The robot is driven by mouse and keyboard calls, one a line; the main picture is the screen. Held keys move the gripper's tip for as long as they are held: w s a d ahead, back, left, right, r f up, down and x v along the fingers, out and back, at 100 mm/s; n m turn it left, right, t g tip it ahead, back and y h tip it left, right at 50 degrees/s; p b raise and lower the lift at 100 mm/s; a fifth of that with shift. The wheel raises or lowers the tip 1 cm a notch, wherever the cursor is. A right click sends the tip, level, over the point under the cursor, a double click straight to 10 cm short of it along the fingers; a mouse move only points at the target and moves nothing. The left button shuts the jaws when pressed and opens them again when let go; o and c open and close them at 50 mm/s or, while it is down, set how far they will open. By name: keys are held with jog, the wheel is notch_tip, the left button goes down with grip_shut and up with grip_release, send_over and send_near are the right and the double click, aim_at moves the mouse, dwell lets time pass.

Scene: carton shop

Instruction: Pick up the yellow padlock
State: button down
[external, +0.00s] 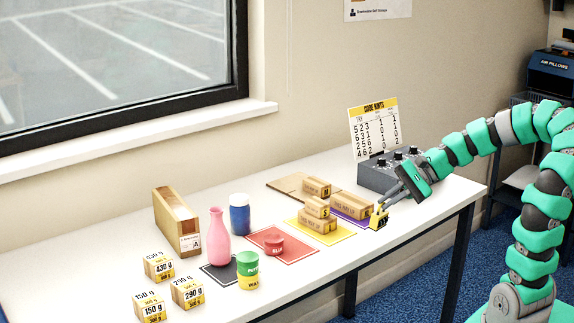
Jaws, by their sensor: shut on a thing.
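The yellow padlock (379,217) is in the external view, near the front edge of the white table at the right. It is small, with a dark patch on its front. My gripper (384,202) reaches down from the right and is shut on the top of the padlock. The padlock hangs upright below the fingers. I cannot tell whether it touches the table. The fingers are small and partly dark, so the exact grip is hard to see.
A grey dial box (372,176) and a code hints sign (374,128) stand behind. The table's right end is clear.

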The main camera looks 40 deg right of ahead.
jog(key=s+d+r, duration=0.1)
jog(key=s, duration=0.9)
jog(key=shift+s, duration=0.15)
